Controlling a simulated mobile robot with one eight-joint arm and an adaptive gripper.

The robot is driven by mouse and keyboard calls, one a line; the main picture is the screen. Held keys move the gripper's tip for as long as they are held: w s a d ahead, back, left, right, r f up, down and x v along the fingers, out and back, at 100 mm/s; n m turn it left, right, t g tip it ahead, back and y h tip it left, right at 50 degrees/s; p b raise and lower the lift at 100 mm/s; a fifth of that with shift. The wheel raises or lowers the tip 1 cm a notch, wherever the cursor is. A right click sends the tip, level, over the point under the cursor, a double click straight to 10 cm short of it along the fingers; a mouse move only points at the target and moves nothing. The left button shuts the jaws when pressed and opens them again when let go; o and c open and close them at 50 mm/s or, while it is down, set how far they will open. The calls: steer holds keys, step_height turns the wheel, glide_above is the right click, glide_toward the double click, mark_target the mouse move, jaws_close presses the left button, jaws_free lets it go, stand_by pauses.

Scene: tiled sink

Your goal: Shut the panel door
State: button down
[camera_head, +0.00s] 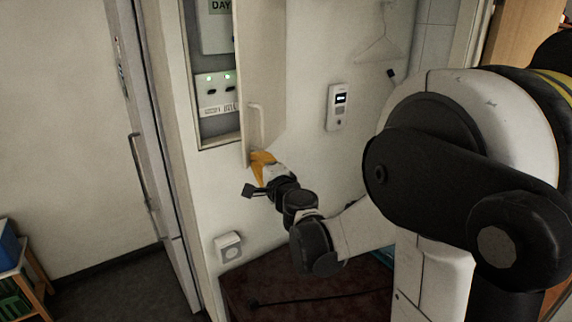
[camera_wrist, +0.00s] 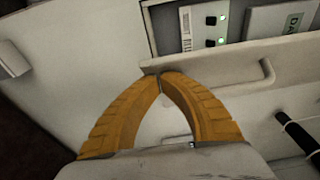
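The panel door (camera_head: 264,75) is a white door hinged on a wall cabinet. It stands open, swung out from the cabinet opening (camera_head: 215,85), with a bar handle (camera_head: 255,124) on its face. In the wrist view the door edge (camera_wrist: 215,67) crosses the picture, with the handle (camera_wrist: 250,82) to the right. My gripper (camera_head: 260,158) has orange fingers and is at the door's lower corner. In the wrist view its fingertips (camera_wrist: 160,76) meet, with nothing seen between them, and overlap the door edge. I cannot tell whether they touch it.
Inside the cabinet are a unit with green lights (camera_head: 216,92) and a box marked DAY (camera_head: 215,25). A wall device (camera_head: 337,106) and a hanger (camera_head: 379,45) are to the right. A white socket (camera_head: 228,246) is below. A tall door (camera_head: 150,150) stands left.

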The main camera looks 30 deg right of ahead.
steer(key=w+a+h, duration=0.1)
steer(key=w+a, duration=0.3)
steer(key=w, duration=0.4)
steer(key=w+a+m+h+b, duration=0.1)
steer(key=w+a, duration=0.3)
steer(key=w, duration=0.4)
steer(key=shift+w+m+h, duration=0.25)
steer(key=shift+m+h, duration=0.05)
steer(key=shift+w+a, duration=0.15)
steer(key=shift+w, duration=0.05)
steer(key=shift+s, duration=0.1)
